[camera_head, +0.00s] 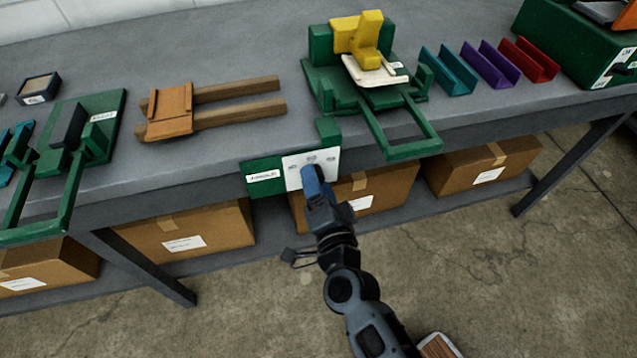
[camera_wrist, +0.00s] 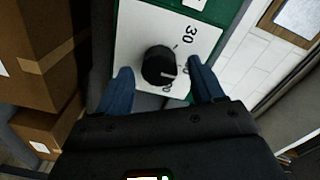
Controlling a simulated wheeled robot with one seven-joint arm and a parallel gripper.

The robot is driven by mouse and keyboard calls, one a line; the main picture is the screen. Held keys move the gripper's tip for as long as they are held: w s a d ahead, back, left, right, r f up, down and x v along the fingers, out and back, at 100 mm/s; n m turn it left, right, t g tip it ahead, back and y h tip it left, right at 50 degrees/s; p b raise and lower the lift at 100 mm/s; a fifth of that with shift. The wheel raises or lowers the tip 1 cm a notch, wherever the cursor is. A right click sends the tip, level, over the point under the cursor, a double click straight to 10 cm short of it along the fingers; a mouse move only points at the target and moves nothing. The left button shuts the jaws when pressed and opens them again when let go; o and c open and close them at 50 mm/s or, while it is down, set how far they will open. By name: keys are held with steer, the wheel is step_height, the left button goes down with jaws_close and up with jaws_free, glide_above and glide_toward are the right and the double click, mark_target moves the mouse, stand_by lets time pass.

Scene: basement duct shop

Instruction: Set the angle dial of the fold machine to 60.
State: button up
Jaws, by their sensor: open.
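The angle dial is a black round knob (camera_wrist: 157,62) on a white scale plate (camera_wrist: 135,28) in the wrist view. The plate shows 30 above right of the knob and a partly covered number below it; another is mostly hidden by the right finger. A light mark shows on the knob's lower right, but its exact setting is unclear. My gripper (camera_wrist: 160,72) is open, its blue fingers on either side of the knob; contact cannot be told. In the head view my gripper (camera_head: 313,180) covers the knob, in front of the green panel (camera_head: 262,190) on the bench's front edge.
The green fold machine (camera_head: 323,88) with a yellow block (camera_head: 366,38) stands on the bench above the panel, its green handle frame (camera_head: 412,150) jutting over the edge. Cardboard boxes (camera_head: 188,232) sit on the shelf below. The floor in front is mostly clear.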

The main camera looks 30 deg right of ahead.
steer(key=b+v, duration=0.1)
steer(key=v, duration=0.6)
steer(key=shift+s, duration=0.2)
steer(key=s+a+r+n+y, duration=0.1)
steer(key=s+r+n+y, duration=0.15)
steer(key=s+n, duration=0.75)
steer(key=s+d+r+n+g+y, duration=0.1)
steer(key=s+r+n, duration=0.2)
steer(key=s, duration=0.5)
steer(key=s+d+r+n+g+y, duration=0.1)
steer(key=s+d+r+n+y, duration=0.1)
steer(key=s+r, duration=0.4)
steer(key=shift+s+d+n, duration=0.2)
steer(key=shift+s+n, duration=0.5)
steer(key=shift+s, duration=0.2)
